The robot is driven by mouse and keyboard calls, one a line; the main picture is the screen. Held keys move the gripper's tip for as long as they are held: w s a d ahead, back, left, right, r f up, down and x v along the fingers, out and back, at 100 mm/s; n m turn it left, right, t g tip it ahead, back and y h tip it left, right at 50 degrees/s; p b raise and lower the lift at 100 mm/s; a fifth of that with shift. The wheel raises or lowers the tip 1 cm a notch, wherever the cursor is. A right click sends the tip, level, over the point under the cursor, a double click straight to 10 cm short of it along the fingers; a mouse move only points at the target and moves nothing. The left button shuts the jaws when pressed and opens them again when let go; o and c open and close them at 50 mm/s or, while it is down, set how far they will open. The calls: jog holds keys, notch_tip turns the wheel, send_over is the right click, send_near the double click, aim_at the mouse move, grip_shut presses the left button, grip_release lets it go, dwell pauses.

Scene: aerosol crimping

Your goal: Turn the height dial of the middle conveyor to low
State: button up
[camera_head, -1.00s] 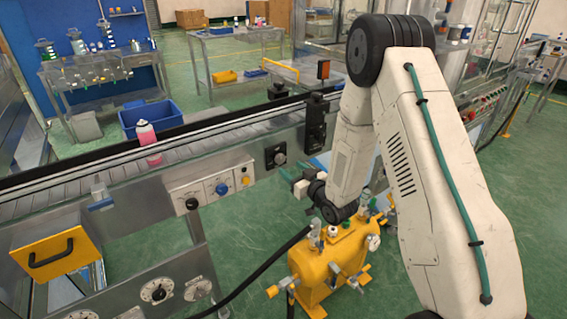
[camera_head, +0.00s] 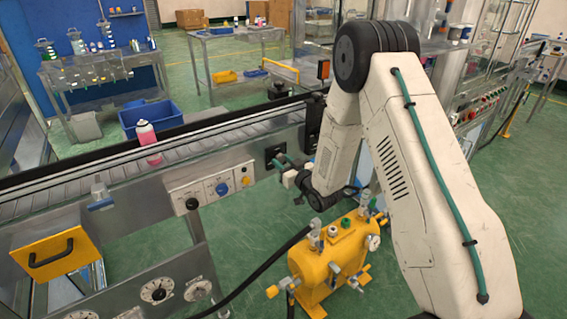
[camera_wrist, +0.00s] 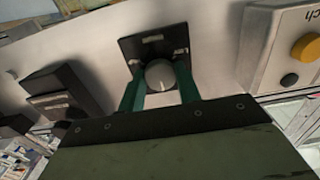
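The height dial (camera_wrist: 160,74) is a round grey knob with a light pointer line, on a black square plate (camera_wrist: 152,45) with a small label. In the head view the black plate (camera_head: 273,153) shows on the conveyor's side panel, partly hidden by my gripper. My gripper (camera_head: 284,165) is in front of it. In the wrist view the two green fingers of my gripper (camera_wrist: 160,80) are apart, one on each side of the knob. Whether they touch it cannot be told. The pointer line looks roughly upright in the wrist view.
A panel with blue and black knobs and a yellow button (camera_head: 209,188) is left of the dial. A black box (camera_head: 313,122) is on the rail to the right. A yellow tank (camera_head: 330,262) stands below my arm.

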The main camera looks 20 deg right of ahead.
jog(key=shift+n, duration=0.4)
jog(key=n, duration=1.7)
jog(key=shift+n, duration=0.3)
jog(key=n, duration=0.5)
jog(key=shift+n, duration=0.3)
jog(key=o, duration=1)
jog(key=shift+r, duration=0.1)
jog(key=shift+c, duration=0.2)
